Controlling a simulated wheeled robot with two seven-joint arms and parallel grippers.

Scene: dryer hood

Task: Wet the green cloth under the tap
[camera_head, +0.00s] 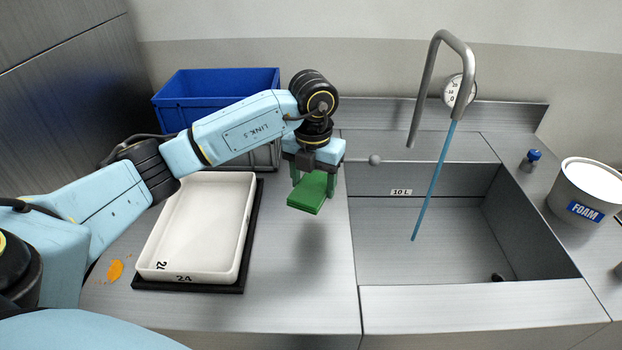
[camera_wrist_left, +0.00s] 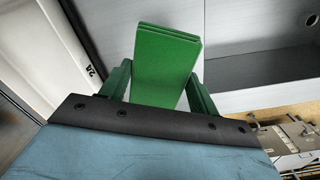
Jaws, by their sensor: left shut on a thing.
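The folded green cloth (camera_head: 308,196) is held above the counter, left of the sink, in the head view. My left gripper (camera_head: 315,178) is shut on it, and the cloth also shows between the green fingers in the left wrist view (camera_wrist_left: 165,65). The tap (camera_head: 428,85) is a bent grey pipe over the sink (camera_head: 430,240). A thin blue stream (camera_head: 436,180) runs down from near the round dial into the basin. The cloth is apart from the tap and the stream. My right gripper is not in view.
A white tray (camera_head: 247,240) on a black base lies left of the cloth. A blue crate (camera_head: 185,88) stands behind my arm. A white FOAM bucket (camera_head: 590,185) and a blue-capped item (camera_head: 532,157) stand right of the sink. An orange patch (camera_head: 115,270) lies at the left.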

